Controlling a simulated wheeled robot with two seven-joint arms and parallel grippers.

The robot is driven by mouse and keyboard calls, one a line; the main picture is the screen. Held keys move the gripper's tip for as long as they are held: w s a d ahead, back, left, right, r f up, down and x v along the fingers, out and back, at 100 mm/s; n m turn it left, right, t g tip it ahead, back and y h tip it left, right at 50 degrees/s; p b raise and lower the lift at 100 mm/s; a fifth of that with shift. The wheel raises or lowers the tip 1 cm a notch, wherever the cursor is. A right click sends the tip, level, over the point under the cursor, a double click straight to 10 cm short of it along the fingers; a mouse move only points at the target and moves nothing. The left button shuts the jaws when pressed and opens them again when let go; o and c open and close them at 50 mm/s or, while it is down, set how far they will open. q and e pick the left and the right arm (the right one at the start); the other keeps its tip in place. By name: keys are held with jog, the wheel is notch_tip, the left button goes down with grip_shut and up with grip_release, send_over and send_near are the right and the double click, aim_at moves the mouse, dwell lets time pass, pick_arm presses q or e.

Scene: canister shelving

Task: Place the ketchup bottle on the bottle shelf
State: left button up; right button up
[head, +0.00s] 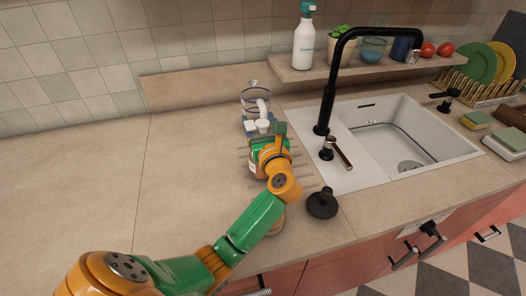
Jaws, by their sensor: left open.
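My left arm comes in from the lower left, and its left gripper (268,145) is over the counter left of the sink. The gripper is open. A small container with a white cap (262,125) stands close by the gripper, partly hidden behind it. I cannot tell whether it is the ketchup bottle, or whether it lies between the fingers. A raised wooden shelf (290,72) runs along the back wall and bears a white bottle with a teal top (304,40). My right gripper is not in view.
A clear container with a blue base (256,100) stands behind the gripper. A black faucet (328,90) rises by the white sink (350,175). A black round-based object (322,203) stands right of my arm. The counter's left side (80,190) is free.

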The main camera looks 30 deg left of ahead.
pick_arm(q)
jog(key=shift+s+d+r, duration=0.2)
jog(key=shift+s+r, duration=0.05)
jog(key=shift+s, duration=0.25)
jog(key=c, duration=0.7)
jog(key=shift+d, duration=0.1)
jog(key=c, duration=0.4)
jog(key=shift+w, duration=0.15)
grip_shut()
